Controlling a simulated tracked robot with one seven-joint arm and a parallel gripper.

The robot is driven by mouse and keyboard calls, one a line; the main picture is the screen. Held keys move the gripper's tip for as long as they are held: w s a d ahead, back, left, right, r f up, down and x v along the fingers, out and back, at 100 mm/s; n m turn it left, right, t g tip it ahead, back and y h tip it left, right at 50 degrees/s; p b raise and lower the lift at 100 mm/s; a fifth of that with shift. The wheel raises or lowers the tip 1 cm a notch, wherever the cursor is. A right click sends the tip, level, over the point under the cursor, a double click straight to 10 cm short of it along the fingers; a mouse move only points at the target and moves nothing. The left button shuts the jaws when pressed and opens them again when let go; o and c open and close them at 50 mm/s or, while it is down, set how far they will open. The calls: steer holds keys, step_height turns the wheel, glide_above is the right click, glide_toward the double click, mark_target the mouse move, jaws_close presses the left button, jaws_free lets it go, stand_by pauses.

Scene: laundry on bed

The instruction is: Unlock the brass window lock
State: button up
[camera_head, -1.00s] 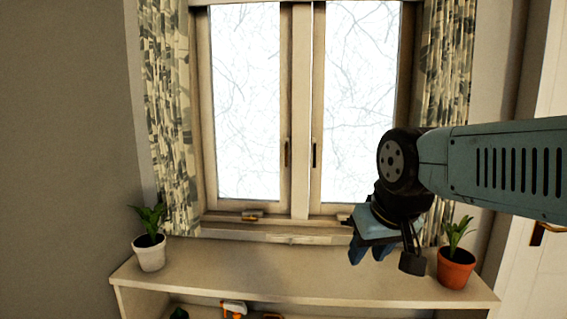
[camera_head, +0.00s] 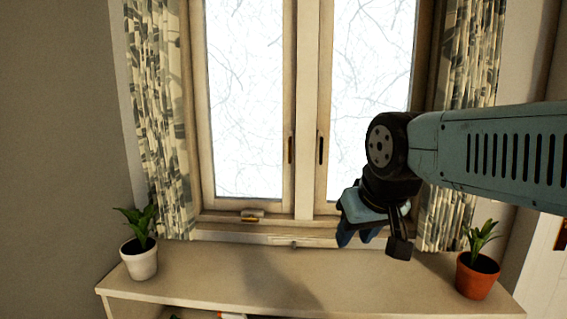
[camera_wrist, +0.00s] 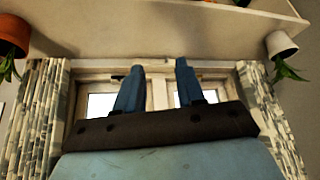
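A small brass-coloured lock (camera_head: 252,215) sits on the bottom rail of the left window sash in the head view. A dark upright handle (camera_head: 321,149) is on the right sash. My gripper (camera_head: 357,240) hangs in front of the right sash's lower part, to the right of the brass lock and apart from it. In the upside-down wrist view, my gripper's blue fingers (camera_wrist: 160,66) are spread with nothing between them. A small dark piece (camera_wrist: 118,77) shows on the frame beside one finger.
A shelf top (camera_head: 235,268) runs below the window, its middle clear. A white-potted plant (camera_head: 139,260) stands at its left end and an orange-potted plant (camera_head: 477,276) at its right. Patterned curtains (camera_head: 160,120) hang on both sides of the window.

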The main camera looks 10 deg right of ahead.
steer(key=w+a+t, duration=0.3)
steer(key=w+t, duration=0.1)
steer(key=w, duration=1)
steer(key=w+a+t, duration=0.3)
steer(key=w+t, duration=0.1)
steer(key=w, duration=1)
steer(key=m+t+h, duration=0.4)
steer(key=t+h, duration=0.3)
glide_toward(290, 158)
steer(key=x, duration=0.8)
steer(key=shift+w+r, duration=0.1)
steer(key=shift+w, duration=0.1)
jaws_close()
